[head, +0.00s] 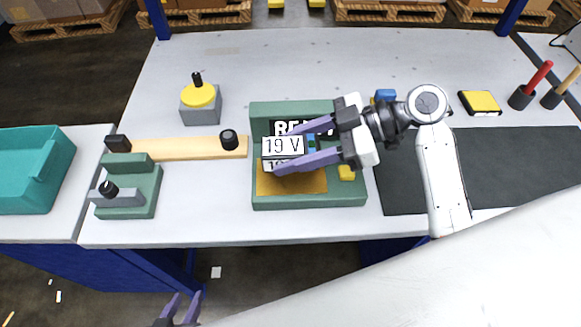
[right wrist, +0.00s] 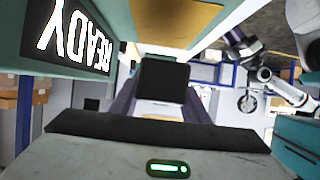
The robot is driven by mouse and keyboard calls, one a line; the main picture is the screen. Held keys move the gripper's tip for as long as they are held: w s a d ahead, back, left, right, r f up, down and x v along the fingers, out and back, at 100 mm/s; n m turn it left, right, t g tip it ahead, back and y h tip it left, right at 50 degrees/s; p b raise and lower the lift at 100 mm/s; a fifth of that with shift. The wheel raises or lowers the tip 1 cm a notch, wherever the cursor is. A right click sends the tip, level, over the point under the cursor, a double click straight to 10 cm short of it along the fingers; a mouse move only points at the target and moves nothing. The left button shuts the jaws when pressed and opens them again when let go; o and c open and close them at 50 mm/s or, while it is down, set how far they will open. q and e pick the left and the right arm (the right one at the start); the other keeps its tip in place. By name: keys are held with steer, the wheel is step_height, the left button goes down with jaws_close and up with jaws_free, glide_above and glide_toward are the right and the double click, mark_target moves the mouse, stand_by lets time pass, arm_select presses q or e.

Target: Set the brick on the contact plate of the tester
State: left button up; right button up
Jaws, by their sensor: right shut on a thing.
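The green tester (head: 308,203) lies in the middle of the table, with a dark READY display at its back. Its brass contact plate (head: 308,183) also shows at the top of the right wrist view (right wrist: 180,20). My right gripper (head: 287,153) reaches in from the right over the tester, shut on the brick (head: 283,147), which has a white 19 V label. A second label shows partly below it. In the right wrist view the brick looks like a dark block (right wrist: 162,85) between the fingers. Whether it touches the plate I cannot tell. My left gripper (head: 181,308) is empty below the table's front edge, fingers apart.
A green fixture (head: 130,190) and a wooden strip (head: 180,148) with black knobs lie left. A grey block with a yellow disc (head: 200,100) stands behind. A dark mat (head: 500,165), a yellow pad (head: 480,102) and a red-handled tool (head: 535,80) are right. A teal bin (head: 30,170) is far left.

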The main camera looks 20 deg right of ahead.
mark_target(291, 175)
steer(key=shift+f, duration=2.5)
steer(key=shift+f, duration=0.1)
steer(key=o, duration=1.3)
steer(key=b+v, duration=0.1)
steer(key=v, duration=1.1)
